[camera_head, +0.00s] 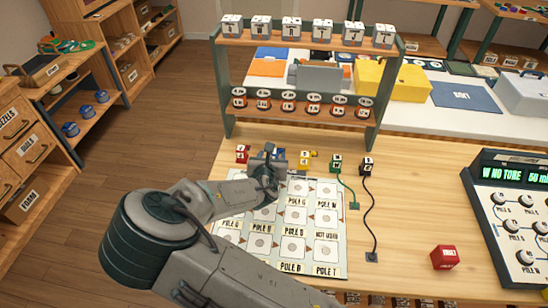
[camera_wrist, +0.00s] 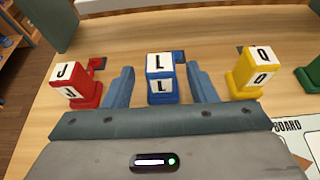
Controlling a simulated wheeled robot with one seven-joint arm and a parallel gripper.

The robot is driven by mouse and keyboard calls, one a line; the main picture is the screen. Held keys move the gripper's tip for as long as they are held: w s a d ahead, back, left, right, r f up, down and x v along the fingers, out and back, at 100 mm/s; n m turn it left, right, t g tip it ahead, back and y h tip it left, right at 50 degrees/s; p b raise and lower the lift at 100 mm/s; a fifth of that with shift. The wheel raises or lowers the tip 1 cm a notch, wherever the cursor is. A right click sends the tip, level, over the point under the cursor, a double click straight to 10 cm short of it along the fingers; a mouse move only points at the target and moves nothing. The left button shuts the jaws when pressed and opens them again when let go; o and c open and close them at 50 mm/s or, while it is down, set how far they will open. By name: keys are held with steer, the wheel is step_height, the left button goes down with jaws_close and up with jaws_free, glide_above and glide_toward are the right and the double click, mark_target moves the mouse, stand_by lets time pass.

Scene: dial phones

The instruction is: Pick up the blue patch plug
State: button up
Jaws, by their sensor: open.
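My gripper is open. In the head view my gripper (camera_head: 268,158) is behind the board's far edge and mostly hides the blue plug (camera_head: 280,153).
A red plug J (camera_wrist: 75,84) stands left of the blue one, a yellow plug Q (camera_wrist: 254,74) right. Green (camera_head: 336,163) and black (camera_head: 367,165) corded plugs stand further right. The pole board (camera_head: 342,262) lies in front; a shelf rack (camera_head: 228,110) stands behind.

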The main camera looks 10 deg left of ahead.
steer(key=shift+r+x, duration=0.1)
steer(key=shift+x, duration=0.85)
steer(key=shift+r+x, duration=0.15)
steer(key=shift+x, duration=0.8)
steer(key=c, duration=1.1)
steer(key=shift+r, duration=0.1)
